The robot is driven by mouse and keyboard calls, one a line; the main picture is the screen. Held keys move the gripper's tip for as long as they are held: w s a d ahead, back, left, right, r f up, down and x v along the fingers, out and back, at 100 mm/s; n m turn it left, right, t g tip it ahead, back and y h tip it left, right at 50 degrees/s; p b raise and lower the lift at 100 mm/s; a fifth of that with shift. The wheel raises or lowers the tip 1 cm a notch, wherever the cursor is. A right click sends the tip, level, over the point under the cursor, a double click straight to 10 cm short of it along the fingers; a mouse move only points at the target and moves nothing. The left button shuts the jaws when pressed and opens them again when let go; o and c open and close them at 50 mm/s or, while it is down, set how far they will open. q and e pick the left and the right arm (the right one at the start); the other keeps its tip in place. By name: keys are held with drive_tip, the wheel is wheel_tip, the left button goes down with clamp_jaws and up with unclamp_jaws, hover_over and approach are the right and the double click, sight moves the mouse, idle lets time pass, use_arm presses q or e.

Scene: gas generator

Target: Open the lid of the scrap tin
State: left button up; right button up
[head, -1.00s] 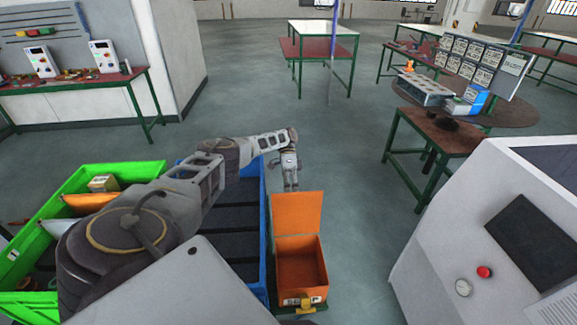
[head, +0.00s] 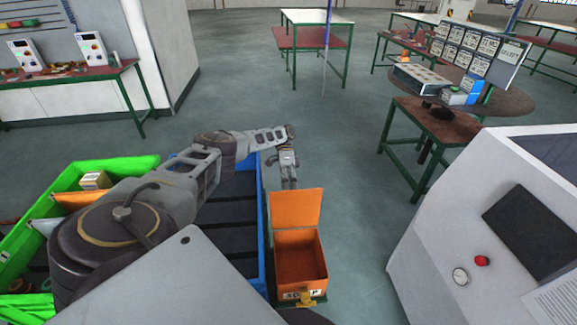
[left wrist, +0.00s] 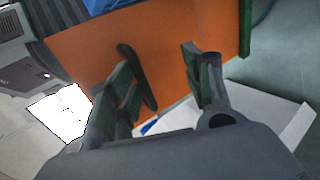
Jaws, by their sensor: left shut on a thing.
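The scrap tin (head: 302,262) is an orange open-topped box with a label and a yellow catch at its front, beside the blue crate. Its lid (head: 296,210) stands up at the back edge, and I see into the empty-looking tin. My left gripper (head: 289,184) reaches over from the left and points down at the lid's top edge. The exact contact is hard to see. My right gripper is not in view.
A blue crate (head: 262,225) stands close to the tin's left, with a green crate (head: 20,240) beyond it. A grey-white machine (head: 450,225) with a red button stands at the right. Clear floor (head: 350,215) lies between tin and machine.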

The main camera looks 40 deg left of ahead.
use_arm(q)
drive_tip(key=shift+o, duration=1.4)
drive_tip(key=shift+s+d+f, duration=0.1)
drive_tip(key=shift+f, duration=0.55)
drive_tip(key=shift+c, duration=0.2)
drive_tip(key=shift+c, duration=0.3)
drive_tip(key=shift+r, duration=0.45)
drive_tip(key=shift+c, duration=0.9)
wheel_tip(320, 180, up, 10)
drive_tip(key=shift+f, duration=0.1)
